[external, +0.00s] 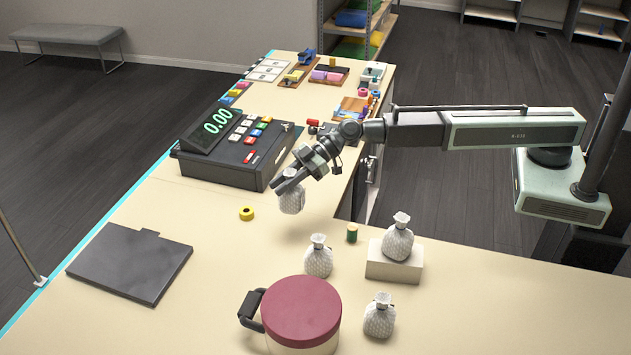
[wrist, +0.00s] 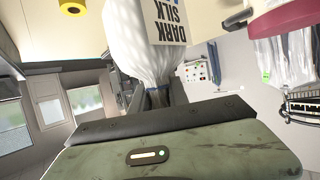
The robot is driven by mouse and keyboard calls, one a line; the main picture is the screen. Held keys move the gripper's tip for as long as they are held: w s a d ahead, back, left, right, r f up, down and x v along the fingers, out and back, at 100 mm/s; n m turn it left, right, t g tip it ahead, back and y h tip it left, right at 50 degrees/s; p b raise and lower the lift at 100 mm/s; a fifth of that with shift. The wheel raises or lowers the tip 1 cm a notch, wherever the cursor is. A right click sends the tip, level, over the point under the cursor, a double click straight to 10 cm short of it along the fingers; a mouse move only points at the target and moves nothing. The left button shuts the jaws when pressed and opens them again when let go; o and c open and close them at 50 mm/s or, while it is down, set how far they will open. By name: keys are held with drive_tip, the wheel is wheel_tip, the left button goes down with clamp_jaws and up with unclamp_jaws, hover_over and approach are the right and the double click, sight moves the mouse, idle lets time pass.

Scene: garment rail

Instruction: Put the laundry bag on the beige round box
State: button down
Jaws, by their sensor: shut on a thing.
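My gripper (external: 289,182) is shut on a white patterned laundry bag (external: 292,202) and holds it by its neck above the counter. In the wrist view the held bag (wrist: 145,40) carries a label reading "DARK SILK". The round box (external: 302,315) has a dark red lid and a beige side, and stands at the front of the counter, below and slightly right of my gripper. A dark handle-like part sticks out at its left. Nothing lies on its lid. The bag and the box are well apart.
Similar bags stand near the box: one behind it (external: 318,257), one on a white block (external: 397,240), one to its right (external: 379,317). A cash register (external: 235,150) is left of my gripper. A yellow tape roll (external: 247,214) and dark board (external: 130,262) lie left.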

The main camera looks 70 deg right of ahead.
drive_tip(key=s+a+r+n+g+y+p, duration=0.2)
drive_tip(key=s+a+r+n+g+p, duration=0.2)
drive_tip(key=s+a, duration=0.75)
drive_tip(key=s+a+r+n+g+y+p, duration=0.1)
drive_tip(key=s+a+r+n+g+p, duration=0.35)
drive_tip(key=s+a, duration=0.75)
drive_tip(key=shift+m, duration=0.25)
drive_tip(key=w+a+f+b, duration=0.1)
drive_tip(key=w+a+b, duration=0.1)
drive_tip(key=w+a, duration=0.1)
drive_tip(key=w+a+f+b, duration=0.1)
drive_tip(key=w+a+f, duration=0.1)
drive_tip(key=w+a, duration=0.1)
drive_tip(key=w+a+f+b, duration=0.2)
drive_tip(key=w+a, duration=0.2)
drive_tip(key=shift+a+f+b, duration=0.25)
drive_tip(key=shift+a+b, duration=0.05)
drive_tip(key=shift+a, duration=0.1)
drive_tip(key=shift+r, duration=0.1)
drive_tip(key=c, duration=1.3)
unclamp_jaws()
